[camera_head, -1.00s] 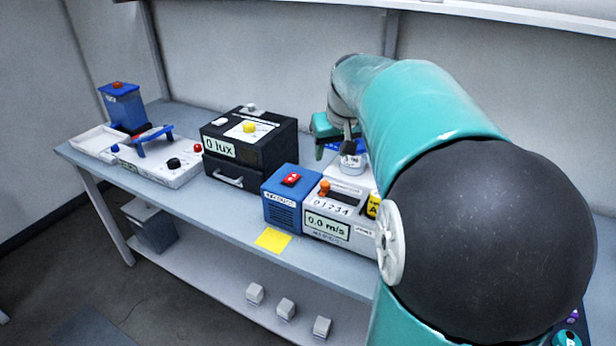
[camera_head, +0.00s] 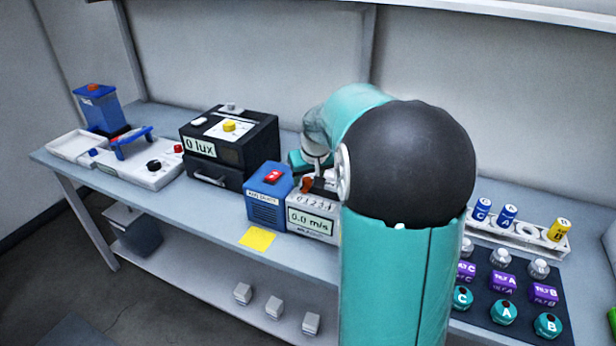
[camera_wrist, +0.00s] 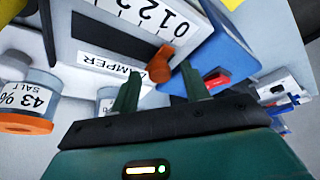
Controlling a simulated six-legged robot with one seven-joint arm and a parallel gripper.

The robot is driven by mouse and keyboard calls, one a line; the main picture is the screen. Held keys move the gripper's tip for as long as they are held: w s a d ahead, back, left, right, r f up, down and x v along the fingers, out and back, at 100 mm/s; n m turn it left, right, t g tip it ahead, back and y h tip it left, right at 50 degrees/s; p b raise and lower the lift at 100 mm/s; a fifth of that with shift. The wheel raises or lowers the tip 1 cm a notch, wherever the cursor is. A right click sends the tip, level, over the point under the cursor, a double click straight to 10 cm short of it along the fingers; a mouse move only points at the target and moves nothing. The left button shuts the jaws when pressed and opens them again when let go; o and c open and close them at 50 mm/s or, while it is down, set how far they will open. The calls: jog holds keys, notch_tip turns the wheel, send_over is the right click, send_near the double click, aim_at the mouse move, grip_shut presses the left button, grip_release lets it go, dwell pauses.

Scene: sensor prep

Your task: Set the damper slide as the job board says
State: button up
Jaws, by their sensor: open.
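The damper slide's orange knob (camera_head: 306,185) stands on top of the white box (camera_head: 313,222), whose display reads 0.0 m/s. A number scale from 0 to 4 runs along the box. In the wrist view the knob (camera_wrist: 160,64) sits near the 0 end of the scale, beside the DAMPER label (camera_wrist: 110,62). My gripper (camera_wrist: 159,74) is open, with its two fingers on either side of the knob. I cannot tell whether either finger touches it. My arm hides part of the box in the head view. I cannot make out a job board.
A blue box with a red switch (camera_head: 267,205) stands directly left of the damper box. The black lux box (camera_head: 235,135) is farther left. A jar labelled 43% salt (camera_wrist: 28,100) is close by in the wrist view. A yellow note (camera_head: 257,239) lies on the front edge.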

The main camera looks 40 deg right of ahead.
jog(key=shift+c, duration=0.5)
grip_shut()
jog(key=s+d, duration=0.1)
jog(key=s, duration=0.1)
jog(key=s+d, duration=0.2)
jog(key=s, duration=0.1)
jog(key=s+d, duration=0.1)
jog(key=s, duration=0.1)
jog(key=shift+s+d, duration=0.15)
jog(key=shift+d, duration=0.05)
jog(key=shift+o, duration=0.5)
grip_release()
jog(key=shift+s, duration=0.15)
jog(key=v, duration=1.3)
jog(key=shift+r, duration=0.4)
jog(key=shift+a, duration=0.1)
